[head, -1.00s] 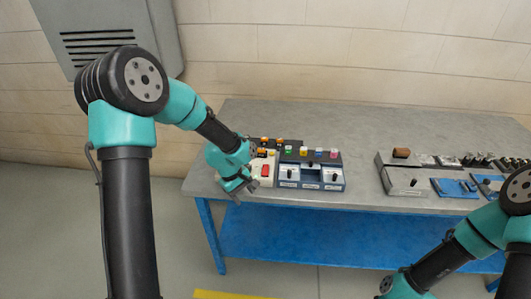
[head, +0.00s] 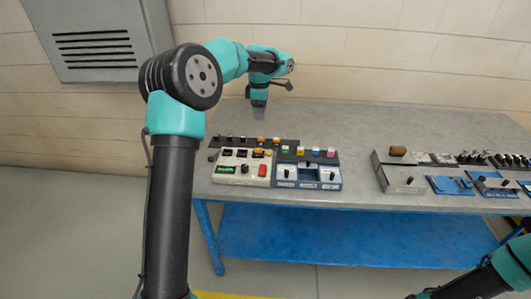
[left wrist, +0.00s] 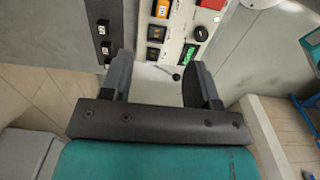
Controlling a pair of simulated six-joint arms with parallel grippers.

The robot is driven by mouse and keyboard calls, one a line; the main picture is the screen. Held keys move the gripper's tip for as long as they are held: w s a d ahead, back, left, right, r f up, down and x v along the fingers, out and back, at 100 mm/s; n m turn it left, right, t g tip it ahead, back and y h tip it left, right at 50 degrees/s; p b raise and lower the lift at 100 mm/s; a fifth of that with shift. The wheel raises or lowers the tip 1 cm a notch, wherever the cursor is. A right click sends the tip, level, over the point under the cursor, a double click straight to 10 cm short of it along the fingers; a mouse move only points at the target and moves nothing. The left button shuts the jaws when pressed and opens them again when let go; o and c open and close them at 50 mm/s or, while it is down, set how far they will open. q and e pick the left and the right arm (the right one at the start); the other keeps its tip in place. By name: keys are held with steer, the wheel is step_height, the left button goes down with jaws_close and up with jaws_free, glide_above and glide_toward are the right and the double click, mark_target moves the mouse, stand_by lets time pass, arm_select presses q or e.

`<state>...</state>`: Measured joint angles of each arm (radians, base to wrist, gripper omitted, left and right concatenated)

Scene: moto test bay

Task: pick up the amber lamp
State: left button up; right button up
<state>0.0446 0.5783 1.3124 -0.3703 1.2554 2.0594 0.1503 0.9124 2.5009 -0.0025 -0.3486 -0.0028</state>
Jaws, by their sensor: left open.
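I cannot tell which is the amber lamp. In the left wrist view an orange square piece (left wrist: 161,8) sits on the white panel at the top edge. My left gripper (head: 258,112) is above the table behind the panels, pointing down. Its two fingers (left wrist: 160,66) are apart and empty, with the panel's end beyond them. My right gripper is out of view; only its arm shows at lower right.
A blue-grey panel (head: 308,183) adjoins the white one, with coloured caps behind it. A grey box (head: 404,186) and blue fixtures (head: 450,185) stand at the right. The table (head: 345,125) is clear behind the panels. A wall cabinet (head: 95,20) hangs at the left.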

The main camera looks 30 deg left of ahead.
arm_select(q)
steer(key=shift+f, duration=0.15)
glide_above(259, 149)
steer(key=f, duration=0.8)
steer(key=w+f, duration=0.1)
steer(key=f, duration=0.3)
steer(key=shift+d, duration=0.1)
steer(key=shift+s+f, duration=0.1)
steer(key=shift+f, duration=0.05)
steer(key=shift+s+f, duration=0.15)
steer(key=shift+f, duration=1.1)
steer(key=shift+s+f, duration=0.1)
steer(key=shift+f, duration=1.1)
steer(key=shift+c, duration=0.4)
jaws_close()
steer(key=shift+r, duration=0.1)
